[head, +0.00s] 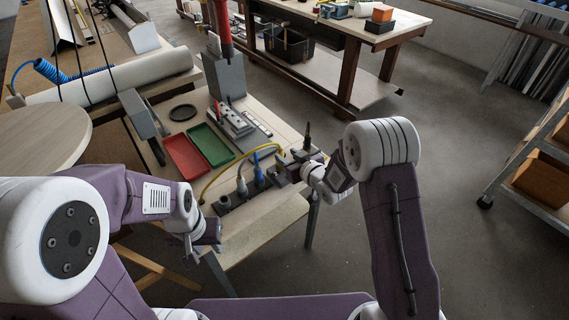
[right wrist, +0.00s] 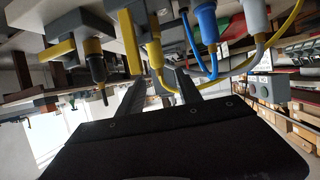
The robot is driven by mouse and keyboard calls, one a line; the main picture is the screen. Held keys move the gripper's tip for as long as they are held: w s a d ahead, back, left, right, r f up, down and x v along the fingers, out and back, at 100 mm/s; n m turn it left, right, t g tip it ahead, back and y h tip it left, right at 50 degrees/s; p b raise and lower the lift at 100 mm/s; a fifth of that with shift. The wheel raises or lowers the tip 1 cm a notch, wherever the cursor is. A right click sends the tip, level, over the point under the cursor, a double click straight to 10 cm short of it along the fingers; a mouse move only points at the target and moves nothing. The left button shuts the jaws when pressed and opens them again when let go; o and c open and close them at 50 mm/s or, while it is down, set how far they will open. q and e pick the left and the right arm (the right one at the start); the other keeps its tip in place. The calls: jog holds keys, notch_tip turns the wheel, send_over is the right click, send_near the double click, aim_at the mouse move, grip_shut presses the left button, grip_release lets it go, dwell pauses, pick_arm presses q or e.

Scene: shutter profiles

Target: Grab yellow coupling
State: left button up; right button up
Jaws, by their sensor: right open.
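The yellow coupling (right wrist: 154,54) shows in the right wrist view with a yellow hose at its end. My right gripper (right wrist: 160,92) is open, with its two fingers on either side of the line to the coupling; whether they touch it I cannot tell. In the head view the right gripper (head: 288,171) is at the right end of the row of couplings and largely hides the yellow one. My left gripper (head: 208,233) hangs at the table's front left, away from the couplings; its jaws are not clear.
A blue coupling (right wrist: 206,24) and a grey coupling (right wrist: 256,16) stand beside the yellow one. The yellow hose (head: 222,170) arcs over the table. A red tray (head: 184,158) and a green tray (head: 210,145) lie behind. A dark upright tool (head: 307,138) stands near the right gripper.

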aim_at(280, 151)
jog(key=shift+w+d+f, duration=0.15)
jog(key=shift+w+f, duration=0.05)
jog(key=shift+w, duration=0.1)
jog(key=x, duration=0.3)
jog(key=shift+w+a+r+p, duration=0.1)
jog(key=shift+a+p, duration=0.2)
jog(key=shift+a, duration=0.15)
jog(key=x, duration=0.5)
jog(key=shift+w+p, duration=0.2)
jog(key=shift+p, duration=0.15)
jog(key=shift+d, duration=0.1)
grip_shut()
